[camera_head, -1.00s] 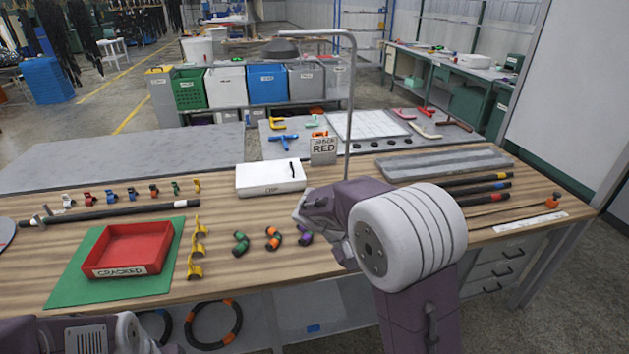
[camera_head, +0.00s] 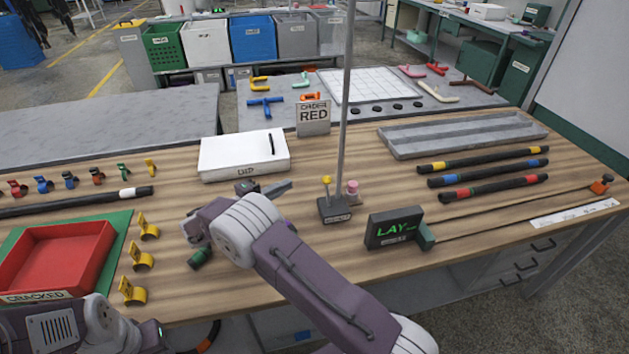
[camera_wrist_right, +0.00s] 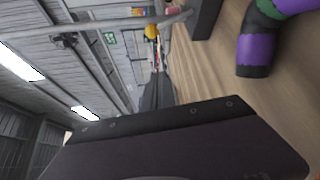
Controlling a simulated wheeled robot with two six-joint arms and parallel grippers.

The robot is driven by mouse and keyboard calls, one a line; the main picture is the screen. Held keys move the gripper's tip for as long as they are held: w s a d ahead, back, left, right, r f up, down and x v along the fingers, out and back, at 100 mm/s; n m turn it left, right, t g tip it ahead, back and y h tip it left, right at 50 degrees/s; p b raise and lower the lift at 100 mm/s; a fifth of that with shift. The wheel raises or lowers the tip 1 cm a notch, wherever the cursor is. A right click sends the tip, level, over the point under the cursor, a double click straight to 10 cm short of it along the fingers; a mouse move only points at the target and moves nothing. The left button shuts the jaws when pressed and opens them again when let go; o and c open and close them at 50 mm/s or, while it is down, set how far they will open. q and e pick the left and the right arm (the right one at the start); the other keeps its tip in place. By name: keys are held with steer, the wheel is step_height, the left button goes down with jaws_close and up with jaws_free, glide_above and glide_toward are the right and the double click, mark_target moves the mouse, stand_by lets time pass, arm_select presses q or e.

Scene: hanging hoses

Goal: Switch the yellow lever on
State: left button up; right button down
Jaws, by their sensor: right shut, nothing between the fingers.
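The yellow lever (camera_head: 326,184) is a small yellow-knobbed stick standing up from a dark box (camera_head: 335,210) at the foot of a tall grey pole. A pink knob (camera_head: 352,187) stands beside it. My right gripper (camera_head: 283,188) is shut and empty, left of the lever and apart from it. In the right wrist view the yellow knob (camera_wrist_right: 152,31) shows near the top, and the gripper's dark body fills the bottom. My left arm shows at the lower left, but its gripper's fingers are not visible.
A display reading LAY (camera_head: 394,228) stands right of the lever box. A white box (camera_head: 243,155) and an ORDER RED sign (camera_head: 313,118) are behind. A green hose piece (camera_head: 201,258) lies by my right arm. A purple-black hose piece (camera_wrist_right: 256,45) is close in the wrist view.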

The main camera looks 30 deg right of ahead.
mark_target(328, 192)
steer(key=x, duration=1)
steer(key=shift+d, duration=0.15)
arm_select(q)
steer(key=shift+w+r+p, duration=0.1)
steer(key=shift+r+p, duration=0.3)
arm_select(e)
steer(key=s, duration=0.3)
steer(key=shift+s+r, duration=0.4)
arm_select(q)
steer(key=shift+f, duration=0.1)
